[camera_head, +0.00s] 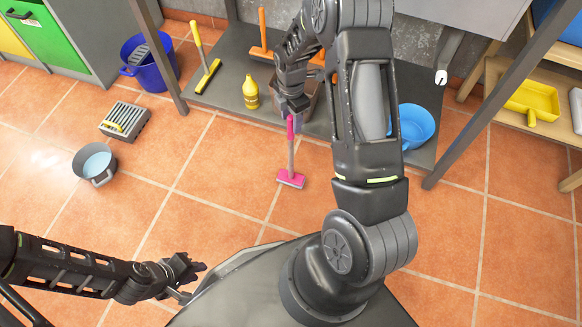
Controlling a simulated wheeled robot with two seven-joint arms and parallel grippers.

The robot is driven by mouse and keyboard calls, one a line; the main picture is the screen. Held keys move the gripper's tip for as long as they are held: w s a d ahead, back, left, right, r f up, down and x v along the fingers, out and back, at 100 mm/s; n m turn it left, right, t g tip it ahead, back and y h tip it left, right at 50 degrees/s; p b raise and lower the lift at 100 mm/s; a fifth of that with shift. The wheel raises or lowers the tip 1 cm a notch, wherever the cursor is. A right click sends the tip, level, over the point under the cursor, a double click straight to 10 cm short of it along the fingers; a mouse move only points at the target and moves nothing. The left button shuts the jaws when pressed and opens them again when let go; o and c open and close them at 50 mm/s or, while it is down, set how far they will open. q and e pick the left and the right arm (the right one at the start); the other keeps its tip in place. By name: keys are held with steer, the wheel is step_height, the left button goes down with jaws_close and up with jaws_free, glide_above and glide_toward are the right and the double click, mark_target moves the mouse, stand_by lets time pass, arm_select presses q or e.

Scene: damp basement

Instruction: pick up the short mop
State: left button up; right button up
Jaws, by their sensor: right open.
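A short mop with a pink head (291,179), a greyish handle and a pink grip stands upright on the tiled floor, in front of a low dark shelf. My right gripper (293,108) is open, pointing down right at the top of the mop's handle. Whether the handle's tip is between the fingers or just below them is hard to see. My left gripper (196,280) is low at the left, far from the mop. Its finger gap is not clear.
The dark shelf (222,97) holds a yellow bottle (250,95), a yellow brush (207,75) and a blue basin (416,125). A blue bucket (150,63), a grey crate (124,120) and a grey pot (95,163) stand left. Floor around the mop is clear.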

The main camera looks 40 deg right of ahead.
mark_target(291, 130)
step_height(291, 130, down, 4)
steer(key=shift+s+a+f+b, duration=0.1)
steer(key=shift+b, duration=0.75)
steer(key=shift+f, duration=0.5)
jaws_close()
